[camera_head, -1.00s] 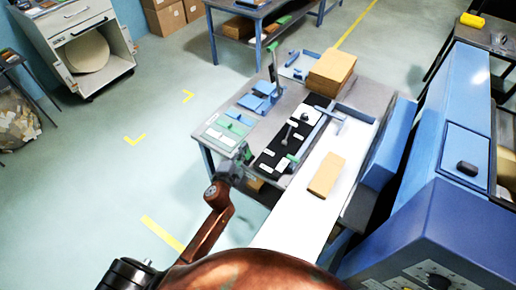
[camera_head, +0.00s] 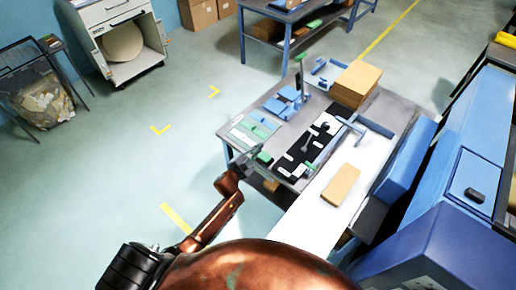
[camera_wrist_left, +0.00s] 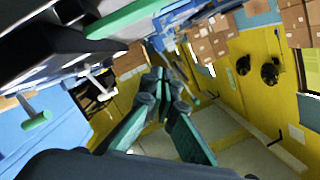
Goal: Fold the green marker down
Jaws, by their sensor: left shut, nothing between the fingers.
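Several green parts show on the workbench (camera_head: 232,128), and I cannot tell for sure which is the marker. A thin dark upright post with a green top (camera_head: 299,57) stands at the bench's back left. A small green piece (camera_head: 264,157) lies near the front left edge, close to my left gripper (camera_head: 254,150). My left gripper is shut and empty, with its fingertips close to the bench's front left corner. In the left wrist view its fingers (camera_wrist_left: 162,82) meet, below and right of a long green bar (camera_wrist_left: 130,18); contact cannot be told. My right gripper is out of view.
Blue blocks (camera_head: 287,98), a black strip (camera_head: 304,150) with small tools and a stacked brown block (camera_head: 357,84) crowd the bench. A brown box (camera_head: 341,185) lies on the white surface (camera_head: 312,212). A blue machine (camera_head: 440,210) stands right.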

